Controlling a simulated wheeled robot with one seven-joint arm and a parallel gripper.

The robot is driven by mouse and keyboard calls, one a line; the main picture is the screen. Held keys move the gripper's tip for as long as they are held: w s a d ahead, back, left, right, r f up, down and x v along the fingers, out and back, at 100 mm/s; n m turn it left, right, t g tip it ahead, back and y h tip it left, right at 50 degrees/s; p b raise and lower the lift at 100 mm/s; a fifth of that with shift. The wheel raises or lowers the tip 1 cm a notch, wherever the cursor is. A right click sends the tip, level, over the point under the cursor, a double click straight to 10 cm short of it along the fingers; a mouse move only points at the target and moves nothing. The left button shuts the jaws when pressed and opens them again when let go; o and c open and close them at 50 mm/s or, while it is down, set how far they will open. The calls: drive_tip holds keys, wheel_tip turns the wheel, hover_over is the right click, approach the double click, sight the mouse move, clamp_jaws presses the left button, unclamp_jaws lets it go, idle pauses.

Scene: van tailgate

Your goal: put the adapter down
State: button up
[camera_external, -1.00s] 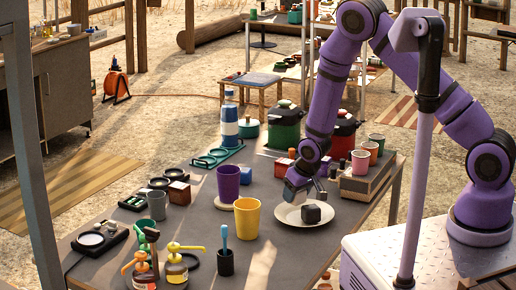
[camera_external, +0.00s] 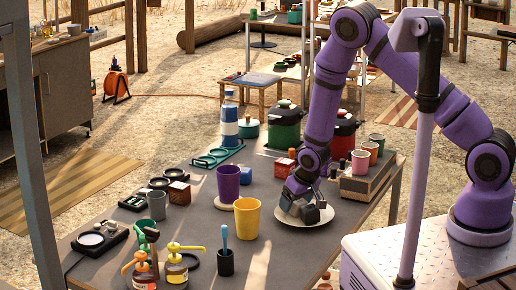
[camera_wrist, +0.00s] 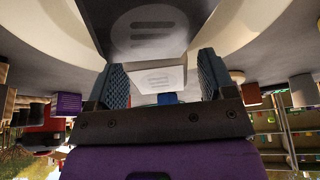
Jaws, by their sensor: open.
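A small dark cube (camera_external: 311,216), which seems to be the adapter, sits on a pale round plate (camera_external: 341,214) on the grey table. My gripper (camera_external: 306,209) is low over the plate with its fingers beside the cube and partly hiding it. In the wrist view my gripper (camera_wrist: 162,62) has its two ridged fingers apart. The dark block (camera_wrist: 150,22) fills the top centre there, with pale round markings on its side. A lighter marked face shows between the fingers. I cannot tell whether the fingers touch the cube.
A crate (camera_external: 365,183) with several cups stands right of the plate. A yellow cup (camera_external: 247,218) and a purple cup (camera_external: 228,183) stand to the left. A red pot (camera_external: 343,133) and a green pot (camera_external: 284,127) are behind.

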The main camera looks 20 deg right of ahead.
drive_tip(key=v, duration=1.2)
drive_tip(key=shift+r, duration=0.1)
drive_tip(key=s+d+r+m, duration=0.1)
drive_tip(key=s+d+r, duration=0.1)
drive_tip(key=d+r, duration=0.85)
drive_tip(key=s+d+r+m, duration=0.25)
drive_tip(key=d+r, duration=0.55)
drive_tip(key=r, duration=0.5)
drive_tip(key=s+d+r, duration=0.3)
drive_tip(key=s+d, duration=0.1)
drive_tip(key=s, duration=0.2)
drive_tip(key=s+d+r+h, duration=0.1)
drive_tip(key=s+d+r, duration=0.2)
drive_tip(key=s, duration=0.3)
drive_tip(key=s+d+r+t, duration=0.1)
drive_tip(key=s+d+r, duration=0.3)
drive_tip(key=s, duration=0.3)
drive_tip(key=shift+d+m+h, duration=0.4)
drive_tip(key=shift+d+m, duration=0.05)
drive_tip(key=shift+d, duration=0.45)
